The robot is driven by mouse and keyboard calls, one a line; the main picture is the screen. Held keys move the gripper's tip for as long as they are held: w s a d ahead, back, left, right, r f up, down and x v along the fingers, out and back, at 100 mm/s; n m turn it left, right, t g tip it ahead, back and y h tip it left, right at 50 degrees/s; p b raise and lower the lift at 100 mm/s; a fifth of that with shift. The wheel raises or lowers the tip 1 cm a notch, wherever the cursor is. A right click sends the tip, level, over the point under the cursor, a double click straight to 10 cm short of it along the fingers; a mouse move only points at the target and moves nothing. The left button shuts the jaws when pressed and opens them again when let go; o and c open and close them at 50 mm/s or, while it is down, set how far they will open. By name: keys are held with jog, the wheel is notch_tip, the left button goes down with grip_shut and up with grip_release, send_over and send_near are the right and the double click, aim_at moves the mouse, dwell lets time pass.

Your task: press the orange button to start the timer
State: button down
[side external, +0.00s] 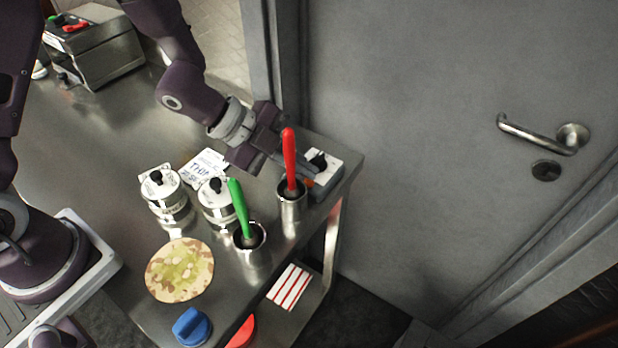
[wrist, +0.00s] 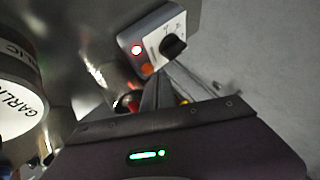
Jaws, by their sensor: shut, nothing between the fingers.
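The timer is a pale grey box (side external: 333,172) at the far right corner of the steel table, with a black knob (side external: 318,160).
A red-handled tool (side external: 289,160) stands in a steel cup (side external: 292,208) just in front of my gripper. A green-handled tool (side external: 239,207) stands in another cup. Labelled canisters (side external: 163,190) (side external: 216,200) stand to the left. A grey door (side external: 440,150) is behind the table.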

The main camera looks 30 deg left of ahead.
jog(key=shift+r, duration=0.4)
notch_tip(320, 180, up, 5)
dwell(0.5)
dwell(0.4)
